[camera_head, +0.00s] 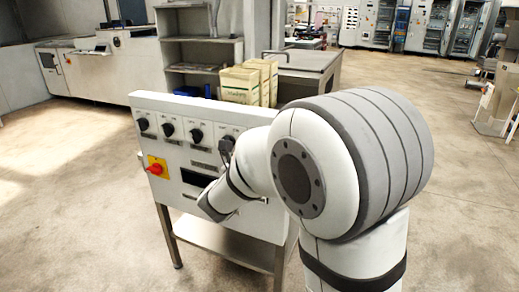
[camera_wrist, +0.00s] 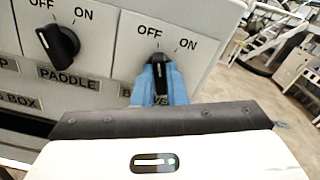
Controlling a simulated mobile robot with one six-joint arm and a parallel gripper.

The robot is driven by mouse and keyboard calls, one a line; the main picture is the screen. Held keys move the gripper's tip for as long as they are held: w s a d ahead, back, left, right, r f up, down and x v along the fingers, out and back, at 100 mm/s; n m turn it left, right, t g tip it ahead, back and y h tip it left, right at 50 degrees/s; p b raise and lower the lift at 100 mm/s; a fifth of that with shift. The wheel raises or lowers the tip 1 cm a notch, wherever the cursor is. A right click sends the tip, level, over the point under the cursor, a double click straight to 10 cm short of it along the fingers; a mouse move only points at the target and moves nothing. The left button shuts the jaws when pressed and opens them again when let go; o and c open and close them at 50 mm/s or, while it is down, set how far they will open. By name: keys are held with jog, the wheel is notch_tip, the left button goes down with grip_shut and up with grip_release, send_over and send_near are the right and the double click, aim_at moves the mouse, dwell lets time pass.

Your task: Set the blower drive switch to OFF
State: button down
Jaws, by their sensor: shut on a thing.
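The blower drive switch (camera_wrist: 158,62) is a black rotary knob at the right end of the panel, with OFF at its upper left and ON at its upper right. Its white mark points nearly straight up in the wrist view, nearer the OFF tick than the ON tick. My gripper (camera_wrist: 160,84) has its blue fingers shut on the knob from both sides. The fingers hide the lower knob and part of the label below. In the head view my arm hides the gripper's hold.
The PADDLE knob (camera_wrist: 58,43) is close on the left, turned to the upper left. The head view shows several black knobs and a red knob on a yellow plate (camera_head: 156,168) on the white panel (camera_head: 183,103). Bags (camera_head: 240,86) stand behind. Floor is open on the left.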

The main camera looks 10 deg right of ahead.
dwell(0.5)
jog(key=c, duration=1.5)
grip_release()
jog(key=shift+o, duration=0.2)
jog(key=v, duration=0.8)
jog(key=shift+p, duration=0.3)
jog(key=shift+w, duration=0.1)
